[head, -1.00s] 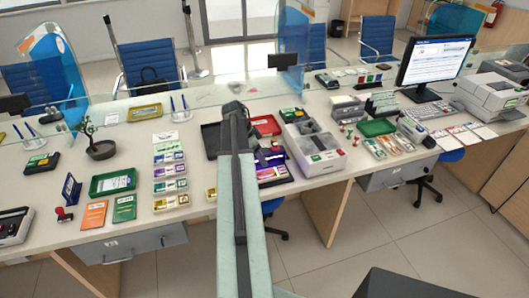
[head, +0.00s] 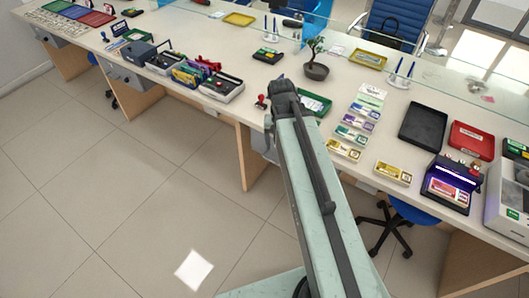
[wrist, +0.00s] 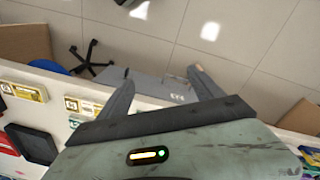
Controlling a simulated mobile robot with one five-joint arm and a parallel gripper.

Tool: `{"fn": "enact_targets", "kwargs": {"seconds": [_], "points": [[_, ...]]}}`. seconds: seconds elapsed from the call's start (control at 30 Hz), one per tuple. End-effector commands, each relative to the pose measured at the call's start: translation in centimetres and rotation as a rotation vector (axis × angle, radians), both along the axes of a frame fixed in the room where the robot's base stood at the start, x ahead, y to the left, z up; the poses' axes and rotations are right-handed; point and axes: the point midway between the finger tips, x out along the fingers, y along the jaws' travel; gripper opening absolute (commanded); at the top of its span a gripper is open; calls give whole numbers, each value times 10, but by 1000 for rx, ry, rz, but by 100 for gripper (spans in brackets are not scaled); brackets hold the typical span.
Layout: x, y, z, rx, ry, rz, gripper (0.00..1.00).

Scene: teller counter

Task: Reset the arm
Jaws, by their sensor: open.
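My arm stretches up from the bottom of the head view, and its far end (head: 284,94) is at the counter's front edge, beside a green tray (head: 315,102). My gripper fingers are not clear in the head view. In the wrist view my gripper (wrist: 160,77) is open, with two dark fingers spread apart and nothing between them. Beyond the fingers are a grey drawer front (wrist: 158,88) and the floor.
The long counter (head: 240,105) runs across the head view. A small potted tree (head: 316,68), banknote stacks (head: 352,133), a black tray (head: 423,124) and a red box (head: 471,141) stand on it. A blue chair (head: 397,212) is below. The tiled floor (head: 120,190) at left is clear.

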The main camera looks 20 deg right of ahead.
Motion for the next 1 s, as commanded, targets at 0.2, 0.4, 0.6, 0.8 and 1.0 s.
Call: {"fn": "enact_targets", "kwargs": {"seconds": [0.2, 0.4, 0.6, 0.8, 1.0], "points": [[-14, 93, 0, 57, 13, 373, 76], [-14, 98, 0, 62, 14, 398, 76], [-14, 97, -1, 61, 13, 395, 76], [-14, 97, -1, 60, 14, 394, 65], [-14, 97, -1, 60, 14, 394, 36]]}}
